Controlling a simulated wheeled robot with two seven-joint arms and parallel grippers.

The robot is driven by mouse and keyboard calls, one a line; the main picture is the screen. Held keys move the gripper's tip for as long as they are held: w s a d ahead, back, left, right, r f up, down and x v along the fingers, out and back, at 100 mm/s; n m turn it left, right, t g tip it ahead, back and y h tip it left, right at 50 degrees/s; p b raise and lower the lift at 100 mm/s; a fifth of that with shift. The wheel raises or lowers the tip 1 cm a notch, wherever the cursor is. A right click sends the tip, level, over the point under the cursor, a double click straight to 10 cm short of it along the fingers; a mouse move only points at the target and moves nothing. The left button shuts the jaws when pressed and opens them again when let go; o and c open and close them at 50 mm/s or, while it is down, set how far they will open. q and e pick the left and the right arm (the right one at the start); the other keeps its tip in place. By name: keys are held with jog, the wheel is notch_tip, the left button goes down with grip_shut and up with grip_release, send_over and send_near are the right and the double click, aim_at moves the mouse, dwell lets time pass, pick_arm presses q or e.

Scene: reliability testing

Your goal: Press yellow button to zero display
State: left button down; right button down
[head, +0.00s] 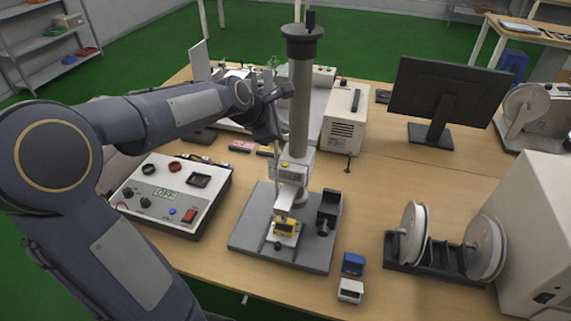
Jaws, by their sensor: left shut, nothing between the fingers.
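A test stand with a grey base plate (300,258) and a thick grey column (299,105) stands mid-table. Its white gauge head carries a small display (291,173) with a yellowish-green face; its digits are too small to read. A yellow block (286,226) sits low on the stand, below the head. I cannot make out a separate yellow button near the display. My left gripper (276,138) is shut and empty, pointing down just left of the column, above and left of the display. My right gripper is out of view.
A control box (168,192) with knobs and a red switch lies left of the stand. A blue block (353,263) and a white block (350,290) lie to its right. A spool rack (432,255), monitor (448,92) and white bench unit (344,122) stand further right and back.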

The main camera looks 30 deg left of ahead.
pick_arm(q)
jog(key=b, duration=0.7)
send_over(285, 165)
jog(key=f, duration=0.7)
jog(key=shift+s+a, duration=0.3)
jog(key=shift+s, duration=0.05)
jog(key=shift+f+b, duration=0.4)
jog(key=shift+f, duration=0.45)
jog(key=shift+f, duration=0.4)
jog(key=shift+f, duration=0.35)
dwell(0.6)
jog(key=shift+r+p, duration=0.65)
jog(key=shift+r, duration=0.15)
